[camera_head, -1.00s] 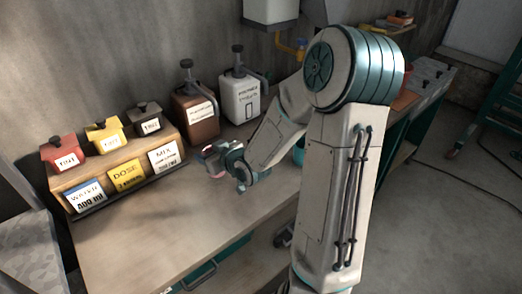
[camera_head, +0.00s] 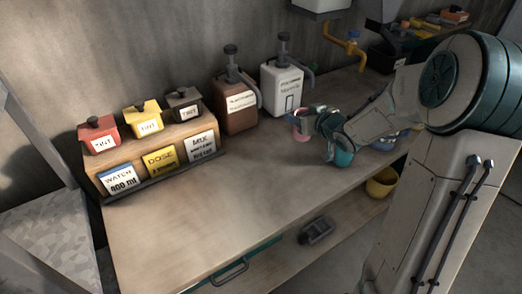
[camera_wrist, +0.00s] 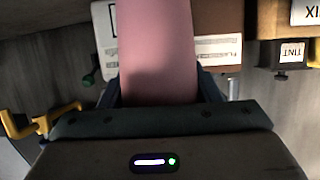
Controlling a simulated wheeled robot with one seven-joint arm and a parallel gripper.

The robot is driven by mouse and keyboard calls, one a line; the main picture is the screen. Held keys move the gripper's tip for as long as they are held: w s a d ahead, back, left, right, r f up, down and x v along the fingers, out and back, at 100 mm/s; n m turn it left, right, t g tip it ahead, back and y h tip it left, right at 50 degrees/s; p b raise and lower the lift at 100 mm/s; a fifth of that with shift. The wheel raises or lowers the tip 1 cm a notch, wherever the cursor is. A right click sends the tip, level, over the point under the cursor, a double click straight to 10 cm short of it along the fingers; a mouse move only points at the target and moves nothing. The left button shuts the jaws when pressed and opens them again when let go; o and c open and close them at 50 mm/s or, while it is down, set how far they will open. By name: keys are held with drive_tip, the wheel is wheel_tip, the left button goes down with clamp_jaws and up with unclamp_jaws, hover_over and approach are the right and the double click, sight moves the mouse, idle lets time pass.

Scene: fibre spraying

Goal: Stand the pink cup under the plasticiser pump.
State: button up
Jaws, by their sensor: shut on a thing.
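My gripper (camera_head: 306,120) is shut on the pink cup (camera_head: 300,133), low over the bench and in front of the white pump bottle (camera_head: 283,95), slightly to its right. The cup fills the upper middle of the wrist view (camera_wrist: 157,45), between my fingers; its base is hard to make out, so I cannot tell whether it touches the bench. The brown pump bottle (camera_head: 236,118) stands left of the white one, and its blurred label seems to read plasticiser. Its spout points right. The cup is apart from the brown bottle.
A wooden stand (camera_head: 146,157) with red, yellow and dark tint boxes and cards is at left. A yellow tap (camera_head: 350,47) is behind. The front middle of the bench (camera_head: 210,210) is clear.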

drive_tip(key=shift+n+g+y, duration=0.4)
drive_tip(key=shift+n, duration=0.1)
drive_tip(key=shift+w+a+f+b, duration=0.35)
drive_tip(key=shift+a+f, duration=1.05)
drive_tip(key=shift+a, duration=0.85)
drive_tip(key=shift+w+a+f+b, duration=0.2)
drive_tip(key=shift+w+a+f, duration=0.3)
drive_tip(key=shift+a+f, duration=1.35)
drive_tip(key=shift+w+a+f+b, duration=0.35)
drive_tip(key=shift+a+f, duration=0.65)
drive_tip(key=shift+a, duration=1.65)
drive_tip(key=shift+f, duration=0.15)
drive_tip(key=o, duration=1)
drive_tip(key=shift+o, duration=0.2)
